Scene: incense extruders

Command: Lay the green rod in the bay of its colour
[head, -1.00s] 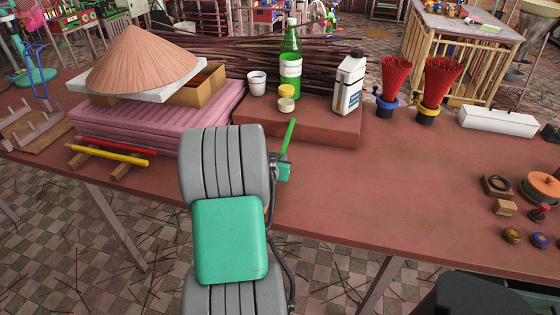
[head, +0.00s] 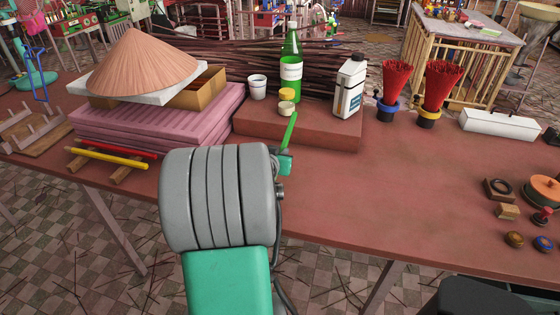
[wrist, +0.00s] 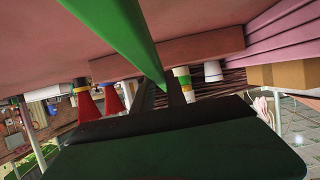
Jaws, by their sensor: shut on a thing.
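The green rod (head: 289,130) stands tilted up in the head view, in front of the brown block. In the wrist view the green rod (wrist: 112,35) runs from the top edge down to the fingers. My gripper (wrist: 168,92) is shut on it; in the head view my gripper (head: 284,163) is partly hidden behind my arm. A wooden rack (head: 35,135) with upright dividers lies at the far left of the table. Its bays are partly cut off, and I cannot tell their colours.
A red rod (head: 120,148) and a yellow rod (head: 108,158) lie on wooden supports before the pink stack (head: 160,118) under a conical hat (head: 142,65). A green bottle (head: 291,70) and white jug (head: 350,88) stand on the brown block (head: 310,132). The table's right-centre is clear.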

